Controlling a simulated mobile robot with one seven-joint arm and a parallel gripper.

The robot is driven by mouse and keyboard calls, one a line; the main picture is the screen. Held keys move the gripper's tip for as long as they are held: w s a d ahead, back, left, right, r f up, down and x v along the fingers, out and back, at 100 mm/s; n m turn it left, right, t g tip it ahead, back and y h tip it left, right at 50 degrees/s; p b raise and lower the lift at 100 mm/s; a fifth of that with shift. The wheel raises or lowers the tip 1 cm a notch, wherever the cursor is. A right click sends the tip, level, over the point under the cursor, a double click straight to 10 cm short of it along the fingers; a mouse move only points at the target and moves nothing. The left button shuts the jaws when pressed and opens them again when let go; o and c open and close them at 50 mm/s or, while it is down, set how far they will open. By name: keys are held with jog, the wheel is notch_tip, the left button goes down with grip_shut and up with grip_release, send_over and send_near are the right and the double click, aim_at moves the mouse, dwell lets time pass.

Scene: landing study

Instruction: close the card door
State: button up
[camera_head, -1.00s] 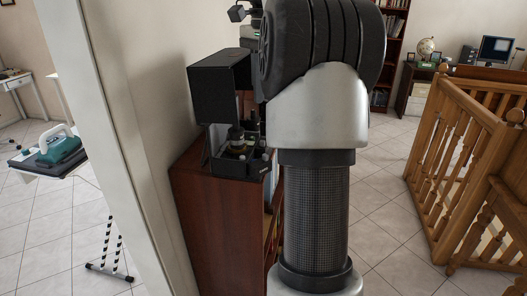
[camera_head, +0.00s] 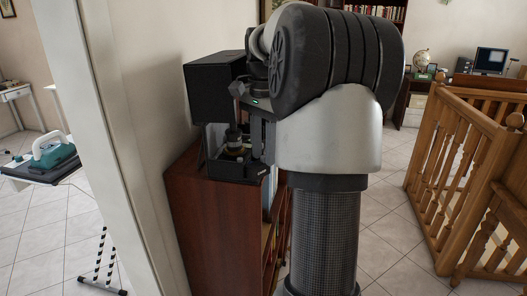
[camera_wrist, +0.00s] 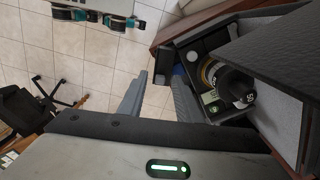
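A black box (camera_head: 238,169) sits open on a reddish-brown wooden cabinet, with round items inside. Its dark door or lid (camera_head: 212,90) stands raised on the left; I take this for the card door.
The cabinet (camera_head: 215,225) stands against a wall whose end (camera_head: 100,120) is at the left. A wooden railing (camera_head: 455,170) stands at the right. An iron on a board (camera_head: 50,160) is at far left. Tiled floor (camera_head: 395,210) is open between cabinet and railing.

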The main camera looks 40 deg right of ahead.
jog(key=shift+c, duration=0.4)
grip_shut()
jog(key=shift+w+r+p, duration=0.1)
jog(key=shift+r+p, duration=0.05)
jog(key=shift+p, duration=0.2)
jog(key=shift+w+r+n+p, duration=0.1)
jog(key=shift+w+n+p, duration=0.3)
jog(key=shift+n+p, duration=0.65)
jog(key=shift+w+n+p, duration=0.4)
jog(key=shift+n+p, duration=0.45)
jog(key=shift+n, duration=0.1)
jog(key=shift+w+n+p, duration=0.4)
jog(key=shift+n+p, duration=0.45)
jog(key=shift+n, duration=0.05)
jog(key=shift+f, duration=0.2)
